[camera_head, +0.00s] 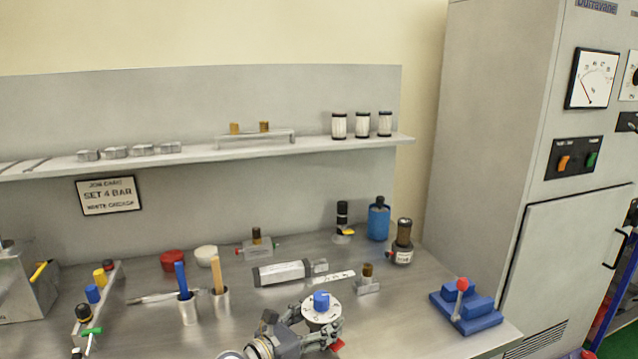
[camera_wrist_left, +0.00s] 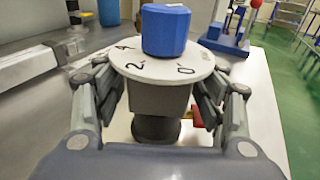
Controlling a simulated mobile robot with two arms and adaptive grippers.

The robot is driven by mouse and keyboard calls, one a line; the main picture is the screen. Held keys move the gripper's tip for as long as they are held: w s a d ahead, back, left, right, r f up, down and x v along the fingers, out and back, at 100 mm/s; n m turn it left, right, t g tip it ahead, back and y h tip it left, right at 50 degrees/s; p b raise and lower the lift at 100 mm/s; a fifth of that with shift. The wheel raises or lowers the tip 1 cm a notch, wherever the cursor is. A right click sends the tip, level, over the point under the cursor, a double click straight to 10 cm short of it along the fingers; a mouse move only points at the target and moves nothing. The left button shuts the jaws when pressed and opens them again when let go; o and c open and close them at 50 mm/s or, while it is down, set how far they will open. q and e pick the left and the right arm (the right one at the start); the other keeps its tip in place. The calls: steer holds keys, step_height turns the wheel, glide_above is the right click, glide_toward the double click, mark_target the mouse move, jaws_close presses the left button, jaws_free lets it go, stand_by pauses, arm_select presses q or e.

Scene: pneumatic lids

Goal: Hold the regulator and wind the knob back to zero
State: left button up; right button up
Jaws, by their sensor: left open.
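The regulator (camera_head: 322,311) stands on the bench, with a white numbered dial and a blue knob (camera_head: 321,299) on top. In the left wrist view the blue knob (camera_wrist_left: 165,29) sits above the white dial (camera_wrist_left: 163,63), which shows 0, 2 and 4, and the grey regulator body (camera_wrist_left: 158,98) is below. My left gripper (camera_head: 312,330) is open, and its fingers stand on both sides of the regulator body, under the dial. I cannot tell if they touch it. A red part (camera_head: 337,345) shows beside the regulator. My right gripper is not in view.
Close behind are a grey cylinder (camera_head: 281,272) and a small brass-topped fitting (camera_head: 368,281). Cups with blue and orange-handled tools (camera_head: 220,300) stand to the left. A blue block fixture with a red ball lever (camera_head: 466,309) is at right. A sign reads "SET 4 BAR" (camera_head: 108,195).

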arm_select(q)
steer(key=shift+r, duration=0.1)
steer(key=c, duration=1)
